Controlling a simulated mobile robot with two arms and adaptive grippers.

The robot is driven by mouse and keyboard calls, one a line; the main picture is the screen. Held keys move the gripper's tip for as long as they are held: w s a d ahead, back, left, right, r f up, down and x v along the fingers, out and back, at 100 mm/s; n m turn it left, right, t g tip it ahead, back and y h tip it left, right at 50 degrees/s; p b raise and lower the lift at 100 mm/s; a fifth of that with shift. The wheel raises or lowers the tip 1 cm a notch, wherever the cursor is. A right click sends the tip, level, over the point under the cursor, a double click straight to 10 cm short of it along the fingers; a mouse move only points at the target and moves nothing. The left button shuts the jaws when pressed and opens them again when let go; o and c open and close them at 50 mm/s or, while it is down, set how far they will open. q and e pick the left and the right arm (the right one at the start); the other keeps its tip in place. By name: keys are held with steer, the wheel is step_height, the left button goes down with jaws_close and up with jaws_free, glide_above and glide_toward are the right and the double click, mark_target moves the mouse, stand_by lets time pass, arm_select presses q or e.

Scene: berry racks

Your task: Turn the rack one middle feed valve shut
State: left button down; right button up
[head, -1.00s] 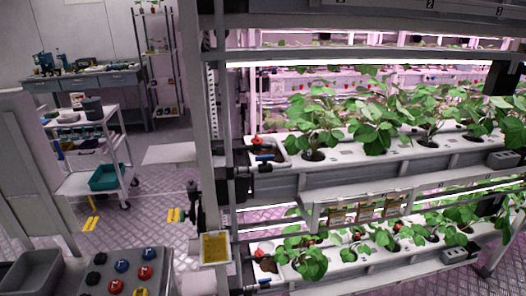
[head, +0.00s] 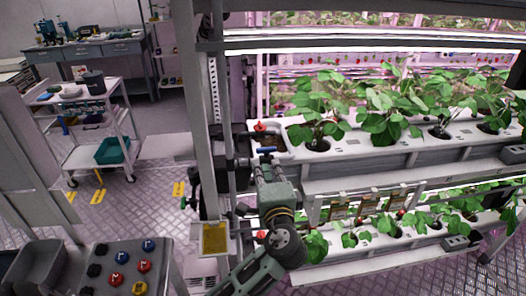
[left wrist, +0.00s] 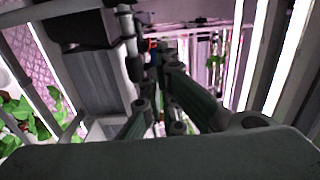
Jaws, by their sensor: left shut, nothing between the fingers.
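The middle feed valve (head: 266,150) has a blue lever and sits at the left end of the middle plant trough (head: 350,150). Its lever lies roughly left to right in the picture. My left gripper (head: 265,164) is just below and in front of it, and covers the valve body. In the left wrist view the shut fingers (left wrist: 160,70) point toward the rack fittings, with nothing between them. My right gripper is not in view.
A rack post (head: 205,120) and dark pipework stand just left of the valve. A red knob (head: 260,127) is above it. Leafy plants (head: 385,115) fill the trough to the right. A yellow card (head: 214,238) hangs below. A cart (head: 100,150) stands at left.

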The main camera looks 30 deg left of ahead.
mark_target(261, 150)
arm_select(q)
steer(key=p+x, duration=0.1)
steer(key=x, duration=0.4)
steer(key=shift+w+a+p, duration=0.25)
steer(key=shift+w+p, duration=0.05)
steer(key=shift+p, duration=0.1)
steer(key=shift+w+a, duration=0.1)
steer(key=shift+a+m+t+h, duration=0.25)
steer(key=shift+m+t+h, duration=0.4)
steer(key=shift+h, duration=0.25)
